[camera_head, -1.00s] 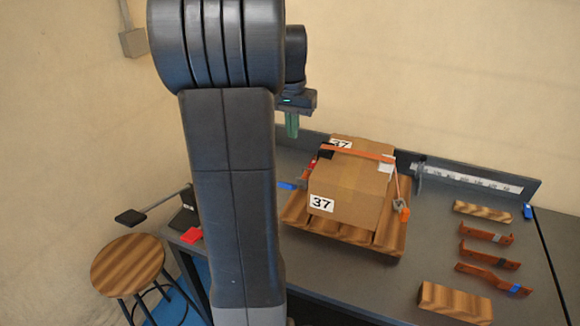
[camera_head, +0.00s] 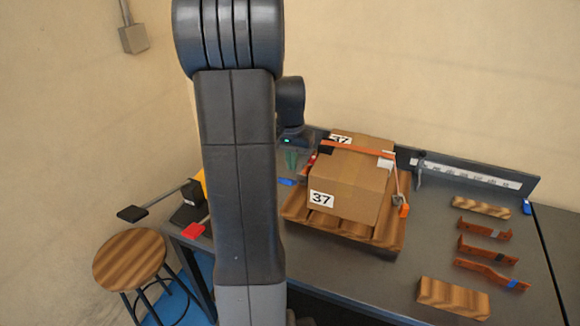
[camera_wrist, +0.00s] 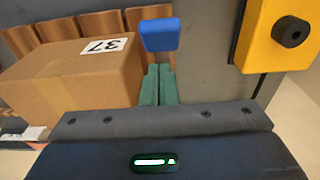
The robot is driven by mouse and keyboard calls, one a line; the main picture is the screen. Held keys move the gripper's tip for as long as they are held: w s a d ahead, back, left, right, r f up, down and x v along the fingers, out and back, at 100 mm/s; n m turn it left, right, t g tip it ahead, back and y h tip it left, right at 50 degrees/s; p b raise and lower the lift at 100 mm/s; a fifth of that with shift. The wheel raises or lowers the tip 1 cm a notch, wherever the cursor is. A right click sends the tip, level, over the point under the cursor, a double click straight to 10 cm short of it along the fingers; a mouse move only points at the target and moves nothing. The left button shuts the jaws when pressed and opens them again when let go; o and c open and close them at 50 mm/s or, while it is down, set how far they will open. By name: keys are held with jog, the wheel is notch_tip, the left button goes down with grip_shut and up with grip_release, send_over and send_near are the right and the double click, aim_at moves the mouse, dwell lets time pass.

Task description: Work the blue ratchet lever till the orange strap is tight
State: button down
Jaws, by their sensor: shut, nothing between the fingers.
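The cardboard box (camera_head: 350,185) labelled 37 sits on a wooden pallet (camera_head: 330,228) on the bench. The orange strap (camera_head: 358,151) runs over its top, with an orange hook (camera_head: 404,211) hanging at the right. The blue lever end (camera_head: 287,182) shows left of the box. In the wrist view the blue lever end (camera_wrist: 160,34) is just beyond my fingertips, with an apparent gap. My gripper (camera_head: 291,160) is shut and empty, low beside the box's left side; its green fingers (camera_wrist: 157,72) point toward the lever. My arm hides part of the bench; the ratchet body is mostly hidden.
A yellow unit with a black knob (camera_wrist: 275,35) stands close to the right in the wrist view. Orange bent bars (camera_head: 488,252) and wooden blocks (camera_head: 454,297) lie on the bench's right. A stool (camera_head: 130,259) stands at left.

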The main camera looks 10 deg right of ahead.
aim_at(294, 181)
jog(key=shift+s+a+f, duration=0.4)
jog(key=shift+s+f, duration=0.25)
jog(key=shift+f, duration=0.1)
jog(key=shift+f, duration=0.1)
